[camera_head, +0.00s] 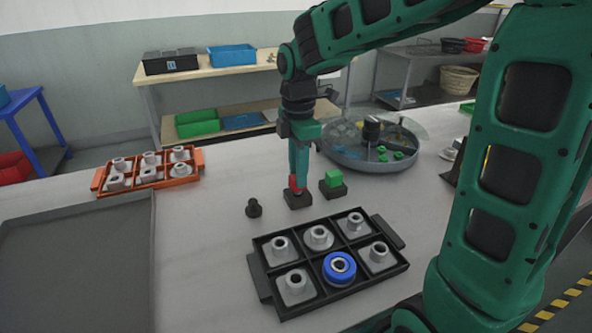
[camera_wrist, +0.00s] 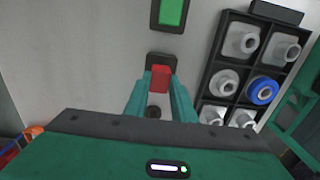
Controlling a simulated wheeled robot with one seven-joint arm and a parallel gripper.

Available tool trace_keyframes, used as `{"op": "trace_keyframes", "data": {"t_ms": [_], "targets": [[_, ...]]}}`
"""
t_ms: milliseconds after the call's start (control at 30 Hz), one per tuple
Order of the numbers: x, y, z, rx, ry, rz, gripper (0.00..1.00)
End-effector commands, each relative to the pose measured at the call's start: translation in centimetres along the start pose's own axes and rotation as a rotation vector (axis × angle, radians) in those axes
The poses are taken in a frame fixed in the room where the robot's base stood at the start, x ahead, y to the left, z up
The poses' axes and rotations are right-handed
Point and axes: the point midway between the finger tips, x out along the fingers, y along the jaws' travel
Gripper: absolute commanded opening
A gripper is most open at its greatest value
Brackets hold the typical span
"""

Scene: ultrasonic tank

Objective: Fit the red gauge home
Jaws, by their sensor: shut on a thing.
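The red gauge (camera_head: 294,184) is a small red block between the fingertips of my gripper (camera_head: 299,176), which points straight down. It also shows between the fingers in the wrist view (camera_wrist: 160,78). A small black holder block (camera_head: 298,201) sits directly under it on the table; the wrist view shows its edge (camera_wrist: 161,59) just beyond the red gauge. I cannot tell how far the gauge sits in the holder. To the right, a green block (camera_head: 333,178) stands in a similar black holder (camera_head: 335,193).
A black tray (camera_head: 262,288) with several grey fittings and a blue ring (camera_head: 339,268) lies in front. A dark knob (camera_head: 254,208) stands left of the holder. An orange tray (camera_head: 146,185) is at left, a round tank (camera_head: 365,160) behind right. Bare table lies between the trays.

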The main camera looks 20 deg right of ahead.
Motion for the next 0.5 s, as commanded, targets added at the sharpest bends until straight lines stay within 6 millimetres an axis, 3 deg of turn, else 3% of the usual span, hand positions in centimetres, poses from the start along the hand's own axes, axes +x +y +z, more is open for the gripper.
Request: {"op": "trace_keyframes", "data": {"t_ms": [500], "targets": [[0.62,0.00,0.01,0.000,0.000,-0.001,0.00]]}}
